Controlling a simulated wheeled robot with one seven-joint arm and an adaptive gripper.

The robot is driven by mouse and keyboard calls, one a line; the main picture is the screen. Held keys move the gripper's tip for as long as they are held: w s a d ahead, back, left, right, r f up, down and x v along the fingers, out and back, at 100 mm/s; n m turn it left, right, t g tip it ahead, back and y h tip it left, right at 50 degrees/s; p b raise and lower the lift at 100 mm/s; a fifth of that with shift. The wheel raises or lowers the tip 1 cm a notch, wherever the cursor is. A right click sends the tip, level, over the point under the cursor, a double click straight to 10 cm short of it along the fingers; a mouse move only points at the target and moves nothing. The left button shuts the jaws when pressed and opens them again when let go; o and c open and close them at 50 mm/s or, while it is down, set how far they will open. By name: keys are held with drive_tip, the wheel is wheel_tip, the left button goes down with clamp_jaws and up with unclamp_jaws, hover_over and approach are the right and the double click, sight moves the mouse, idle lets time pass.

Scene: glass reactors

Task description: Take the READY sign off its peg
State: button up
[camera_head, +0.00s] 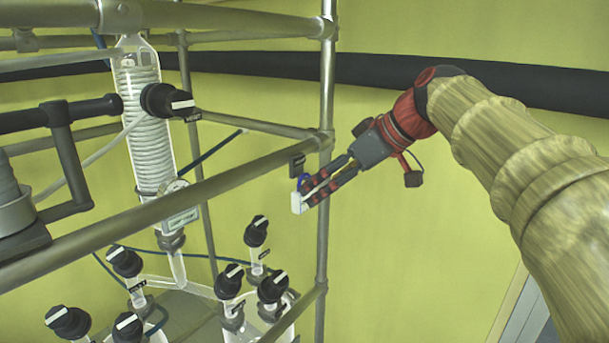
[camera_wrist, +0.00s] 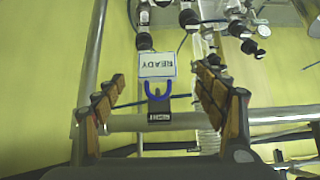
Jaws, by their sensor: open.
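The READY sign is a small white plate with a blue loop. In the wrist view the sign (camera_wrist: 157,64) shows its lettering upside down, with the blue loop (camera_wrist: 158,94) at the black peg mount (camera_wrist: 158,112) on the rail. In the head view the sign (camera_head: 297,204) is edge-on below the black mount (camera_head: 297,166), near the rail's right end. My gripper (camera_head: 308,194) reaches in from the right, its fingertips beside the sign. In the wrist view my gripper (camera_wrist: 161,75) is open, one finger on each side of the sign, with gaps visible on both sides.
A metal rail (camera_head: 150,215) crosses to an upright post (camera_head: 327,110) close to my gripper. Several black-knobbed valves (camera_head: 272,288) stand below. A coiled glass condenser (camera_head: 146,120) with a gauge and small plate (camera_head: 180,219) is at left.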

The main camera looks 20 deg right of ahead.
drive_tip(key=x, duration=0.2)
drive_tip(key=p+x, duration=0.1)
drive_tip(key=x, duration=0.2)
drive_tip(key=w+r+p+x, duration=0.1)
drive_tip(key=x, duration=0.1)
drive_tip(key=shift+w+a+f, duration=0.15)
drive_tip(key=shift+w+a, duration=0.05)
drive_tip(key=shift+w, duration=0.05)
drive_tip(key=shift+c, duration=1.1)
drive_tip(key=c, duration=1)
